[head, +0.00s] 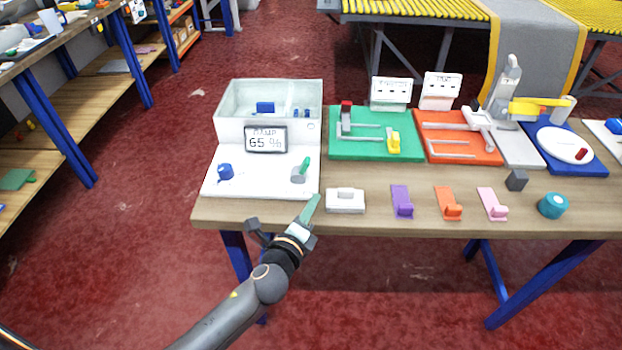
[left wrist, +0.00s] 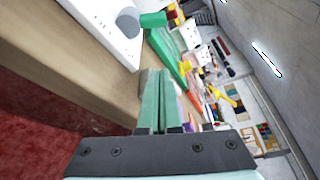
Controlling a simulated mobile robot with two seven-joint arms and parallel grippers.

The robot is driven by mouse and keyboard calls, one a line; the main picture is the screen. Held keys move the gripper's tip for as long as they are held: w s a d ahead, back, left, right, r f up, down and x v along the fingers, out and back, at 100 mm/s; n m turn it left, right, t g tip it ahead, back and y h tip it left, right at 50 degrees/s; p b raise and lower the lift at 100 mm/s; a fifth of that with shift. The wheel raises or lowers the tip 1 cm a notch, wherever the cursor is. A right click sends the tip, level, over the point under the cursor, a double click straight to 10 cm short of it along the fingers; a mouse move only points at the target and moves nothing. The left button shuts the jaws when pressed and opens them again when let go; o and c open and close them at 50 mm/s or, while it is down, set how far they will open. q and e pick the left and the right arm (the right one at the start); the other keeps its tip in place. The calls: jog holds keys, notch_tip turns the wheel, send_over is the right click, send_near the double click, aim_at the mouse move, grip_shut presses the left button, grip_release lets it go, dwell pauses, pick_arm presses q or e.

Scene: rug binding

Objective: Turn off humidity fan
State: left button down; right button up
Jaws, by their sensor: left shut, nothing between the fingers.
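A white open-topped box (head: 230,130) stands on a white base plate (head: 250,185) at the table's left end. Its front display (head: 266,139) reads 65 %. On the plate are a blue knob (head: 225,171) at the left and a grey switch mount (head: 298,176) with a green lever (head: 305,165) tilted up to the right. The lever also shows in the left wrist view (left wrist: 153,19). My left gripper (head: 313,205) is shut and empty, its green fingers near the table's front edge, apart from the lever. The fingers show in the left wrist view (left wrist: 157,95). A fan is not clearly recognisable.
A white block (head: 345,202) sits just right of my left gripper. Purple (head: 402,202), orange (head: 448,203) and pink (head: 492,204) brackets line the front edge. A green board (head: 372,153) and an orange board (head: 455,150) lie behind them.

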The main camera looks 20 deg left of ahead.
aim_at(303, 168)
pick_arm(q)
jog(key=w, duration=0.3)
jog(key=w+f, duration=0.1)
jog(key=w, duration=0.5)
jog(key=shift+w+d+f+b, duration=0.15)
jog(key=shift+w+b, duration=0.15)
jog(key=shift+b, duration=0.1)
jog(key=shift+s+a+r+p, duration=0.15)
jog(key=shift+a+r+p, duration=0.2)
jog(key=shift+a, duration=0.2)
jog(key=shift+s+a+r+p, duration=0.2)
jog(key=shift+a+p, duration=0.2)
jog(key=shift+a, duration=0.2)
jog(key=shift+s+a+r+p, duration=0.1)
jog(key=shift+a+r+p, duration=0.25)
jog(key=shift+a, duration=0.2)
